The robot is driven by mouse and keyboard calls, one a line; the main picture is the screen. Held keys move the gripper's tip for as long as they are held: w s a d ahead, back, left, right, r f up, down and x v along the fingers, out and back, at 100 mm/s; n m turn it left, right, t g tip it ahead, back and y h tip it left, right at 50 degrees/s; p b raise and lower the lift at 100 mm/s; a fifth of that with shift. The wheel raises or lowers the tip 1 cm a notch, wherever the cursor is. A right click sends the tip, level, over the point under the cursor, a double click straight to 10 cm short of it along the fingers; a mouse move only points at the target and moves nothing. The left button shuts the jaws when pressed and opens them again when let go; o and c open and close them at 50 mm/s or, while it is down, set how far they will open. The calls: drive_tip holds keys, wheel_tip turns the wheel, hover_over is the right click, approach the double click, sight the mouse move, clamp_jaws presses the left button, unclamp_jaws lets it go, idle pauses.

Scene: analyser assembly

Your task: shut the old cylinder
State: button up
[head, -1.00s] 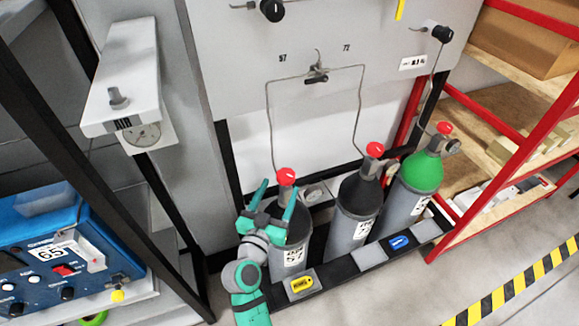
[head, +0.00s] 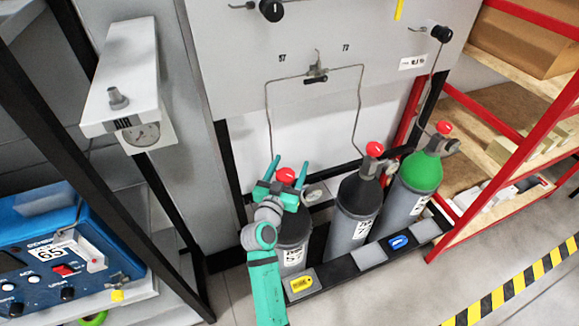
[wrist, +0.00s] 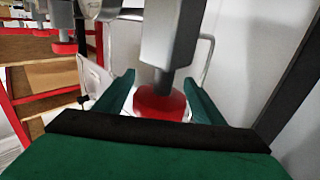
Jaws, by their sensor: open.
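The left gas cylinder (head: 291,255) is dark grey, with a red valve knob (head: 286,175) on top and a label that seems to start with 5. My gripper (head: 287,170) is at its top, open, with one finger on each side of the red knob. In the wrist view the knob (wrist: 160,103) sits between the two fingers, below a grey valve body (wrist: 169,45). I cannot tell whether the fingers touch it. My gripper hides part of the cylinder's shoulder. A middle dark cylinder (head: 350,215) also has a red knob (head: 375,149).
A green-topped cylinder (head: 414,182) stands at the right. A yellow tag (head: 302,281) and a blue tag (head: 399,242) lie on the black rack's front rail. Thin pipes (head: 361,105) run up to the wall panel (head: 300,40). A red shelf frame (head: 500,175) stands right.

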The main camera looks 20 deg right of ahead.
drive_tip(key=c, duration=1.1)
drive_tip(key=shift+o, duration=0.2)
drive_tip(key=shift+m+g+h, duration=0.3)
drive_tip(key=shift+h, duration=0.1)
drive_tip(key=shift+s+d+m+g+h, duration=0.25)
drive_tip(key=shift+s+m+g+h, duration=0.15)
drive_tip(key=shift+m+g+h, duration=0.95)
drive_tip(key=shift+s+d+m+g+h, duration=0.25)
drive_tip(key=shift+s+m+g+h, duration=0.25)
drive_tip(key=shift+m+g, duration=0.95)
drive_tip(key=shift+s+d+m+g+h, duration=0.3)
drive_tip(key=shift+m+g+h, duration=0.65)
drive_tip(key=shift+g, duration=1.05)
drive_tip(key=o, duration=1.1)
drive_tip(key=shift+c, duration=0.2)
